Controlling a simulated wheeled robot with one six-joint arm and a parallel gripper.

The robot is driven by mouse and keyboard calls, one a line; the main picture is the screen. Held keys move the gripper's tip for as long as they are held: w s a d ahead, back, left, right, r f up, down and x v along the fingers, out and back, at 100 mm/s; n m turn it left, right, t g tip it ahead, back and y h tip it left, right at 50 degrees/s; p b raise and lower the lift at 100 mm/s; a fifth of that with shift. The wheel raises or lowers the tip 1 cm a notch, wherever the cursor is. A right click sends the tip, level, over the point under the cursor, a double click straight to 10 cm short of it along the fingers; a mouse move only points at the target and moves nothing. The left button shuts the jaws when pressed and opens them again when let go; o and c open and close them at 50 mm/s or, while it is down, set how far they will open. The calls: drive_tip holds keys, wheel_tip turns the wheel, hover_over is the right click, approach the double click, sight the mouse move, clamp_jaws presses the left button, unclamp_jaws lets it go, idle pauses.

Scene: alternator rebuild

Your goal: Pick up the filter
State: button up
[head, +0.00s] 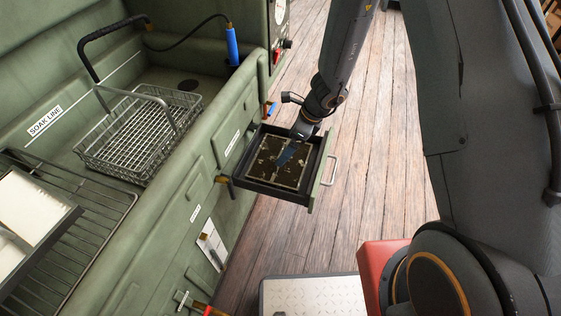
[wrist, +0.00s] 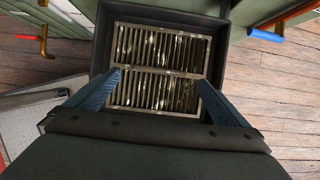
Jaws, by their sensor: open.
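The filter (head: 262,168) is a dark, slatted rectangle in a pale frame, with light blotches on it. It lies in an open drawer (head: 311,196) that sticks out from the green washing unit. In the wrist view the filter (wrist: 160,66) shows its slats in two rows with a pale bar between. My gripper (head: 283,158) is over the drawer. In the wrist view its two blue fingers (wrist: 161,78) are apart, on the left and right sides of the filter. I cannot tell whether they touch it.
A wire basket (head: 140,131) sits in the green basin (head: 60,123) marked SOAK LINE. A rack (head: 86,216) with a pale panel is at the left. A metal-topped step (head: 314,295) stands at the bottom. Wooden floor (head: 385,150) is clear right of the drawer.

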drive_tip(key=shift+x, duration=2.65)
drive_tip(key=c, duration=1.4)
drive_tip(key=shift+r, duration=0.1)
